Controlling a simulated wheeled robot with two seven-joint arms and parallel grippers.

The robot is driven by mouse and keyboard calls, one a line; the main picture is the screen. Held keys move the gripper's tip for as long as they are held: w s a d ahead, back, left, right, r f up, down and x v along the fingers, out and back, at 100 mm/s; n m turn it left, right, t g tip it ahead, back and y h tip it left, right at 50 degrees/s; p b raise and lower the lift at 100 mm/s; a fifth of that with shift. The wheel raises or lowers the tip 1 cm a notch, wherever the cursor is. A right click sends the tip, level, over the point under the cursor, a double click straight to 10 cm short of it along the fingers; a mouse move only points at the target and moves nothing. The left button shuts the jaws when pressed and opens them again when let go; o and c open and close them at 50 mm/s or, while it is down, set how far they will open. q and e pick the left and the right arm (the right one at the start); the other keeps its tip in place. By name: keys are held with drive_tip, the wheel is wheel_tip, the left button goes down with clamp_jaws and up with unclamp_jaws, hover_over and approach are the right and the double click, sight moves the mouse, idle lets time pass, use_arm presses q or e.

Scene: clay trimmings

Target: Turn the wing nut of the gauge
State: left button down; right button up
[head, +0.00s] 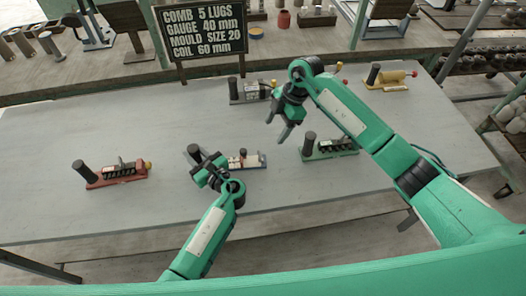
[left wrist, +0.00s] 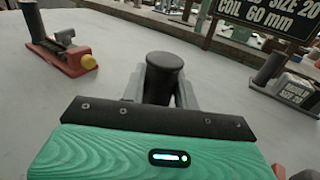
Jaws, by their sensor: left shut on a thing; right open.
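My left gripper (head: 199,160) is shut on this post. In the left wrist view the post's round black top (left wrist: 164,62) shows between the fingers, upright. My right gripper (head: 281,125) is open and empty above the table, up and right of the blue tool.
A red tool (head: 118,176) stands at the left, a green one (head: 330,149) at the right. A grey mould tool (head: 248,92) and a yellow tool (head: 391,79) stand behind. A lettered sign (head: 203,33) stands at the table's back. The front left table is clear.

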sight(261, 155)
drive_tip(key=shift+m, duration=0.5)
drive_tip(key=x, duration=1.2)
drive_tip(key=shift+w+d, duration=0.1)
drive_tip(key=c, duration=1)
